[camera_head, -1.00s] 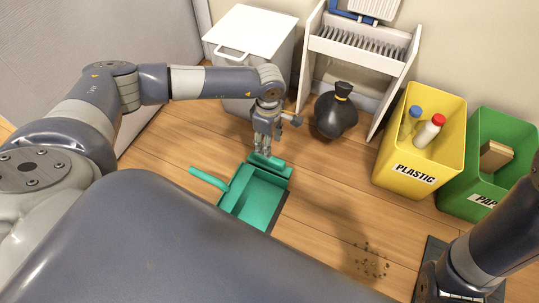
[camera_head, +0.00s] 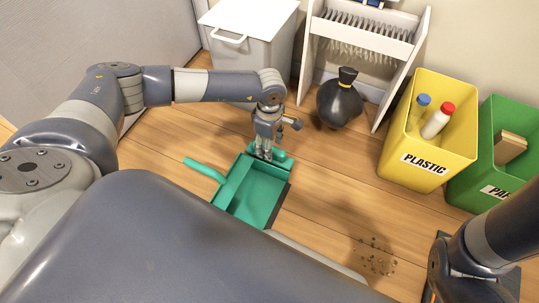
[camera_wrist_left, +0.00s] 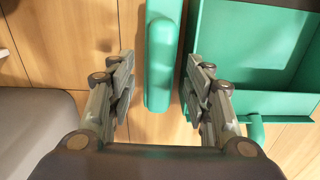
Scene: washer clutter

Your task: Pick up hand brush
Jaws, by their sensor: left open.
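The green hand brush (camera_head: 280,156) lies on the wooden floor along the far edge of the green dustpan (camera_head: 258,200). My left gripper (camera_head: 264,155) points down over the brush and is open. In the left wrist view, the brush's rounded green handle (camera_wrist_left: 160,62) runs between the two spread fingers (camera_wrist_left: 160,98), with a gap on both sides. The dustpan (camera_wrist_left: 245,45) is right of the fingers there. In the head view my gripper hides part of the brush. My right arm enters at lower right; its gripper is not visible.
A yellow plastic bin (camera_head: 430,135) and green paper bin (camera_head: 500,160) stand at right. A black bag (camera_head: 339,103), white rack (camera_head: 365,40) and lidded grey bin (camera_head: 250,45) stand behind. Dirt crumbs (camera_head: 375,257) lie on the floor at lower right.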

